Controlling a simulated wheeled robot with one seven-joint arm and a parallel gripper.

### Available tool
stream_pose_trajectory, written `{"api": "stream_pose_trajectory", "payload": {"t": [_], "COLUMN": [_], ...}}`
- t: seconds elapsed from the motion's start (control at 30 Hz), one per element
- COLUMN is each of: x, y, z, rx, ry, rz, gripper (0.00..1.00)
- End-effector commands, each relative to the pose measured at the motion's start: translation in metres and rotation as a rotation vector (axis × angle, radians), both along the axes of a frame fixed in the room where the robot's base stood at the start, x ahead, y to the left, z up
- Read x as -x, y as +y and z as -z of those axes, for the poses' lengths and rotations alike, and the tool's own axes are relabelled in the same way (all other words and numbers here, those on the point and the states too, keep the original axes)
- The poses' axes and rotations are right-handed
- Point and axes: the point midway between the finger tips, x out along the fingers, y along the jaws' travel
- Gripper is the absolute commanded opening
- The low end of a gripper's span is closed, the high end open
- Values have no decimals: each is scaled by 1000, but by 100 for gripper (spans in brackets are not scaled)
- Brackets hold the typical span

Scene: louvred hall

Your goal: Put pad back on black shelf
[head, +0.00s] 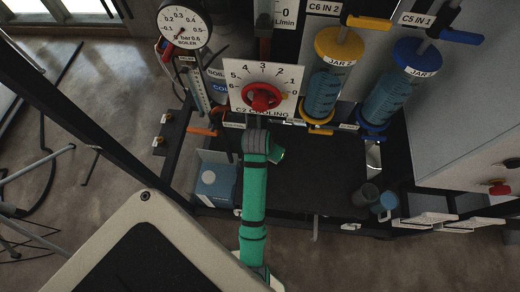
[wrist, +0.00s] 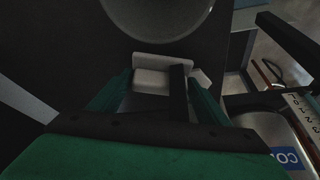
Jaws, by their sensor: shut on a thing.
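In the wrist view, my gripper (wrist: 160,95) has its green fingers closed on a pale grey-white block, which looks like the pad (wrist: 165,62). A dark bar crosses part of it. In the head view my green arm reaches up to the cooling dial panel. The gripper and the pad are hidden there behind or beneath that panel. The black shelf (head: 315,185) is the wide dark surface under the jars, to the right of my arm. I cannot tell whether the pad touches any surface.
The C2 cooling panel (head: 282,80) with its red knob overhangs my wrist. The shelf's middle looks bare.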

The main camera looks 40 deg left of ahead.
Motion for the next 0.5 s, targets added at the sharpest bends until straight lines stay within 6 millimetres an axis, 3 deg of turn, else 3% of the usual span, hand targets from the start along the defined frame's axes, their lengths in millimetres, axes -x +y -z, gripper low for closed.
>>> {"api": "stream_pose_trajectory", "payload": {"t": [0.23,0.33,0.5], "x": [21,21,20], "y": [35,33,34], "z": [-1,12,15], "rx": [0,1,0], "ry": [-2,1,-1], "rz": [-3,-1,-2], "gripper": [45,45,45]}}
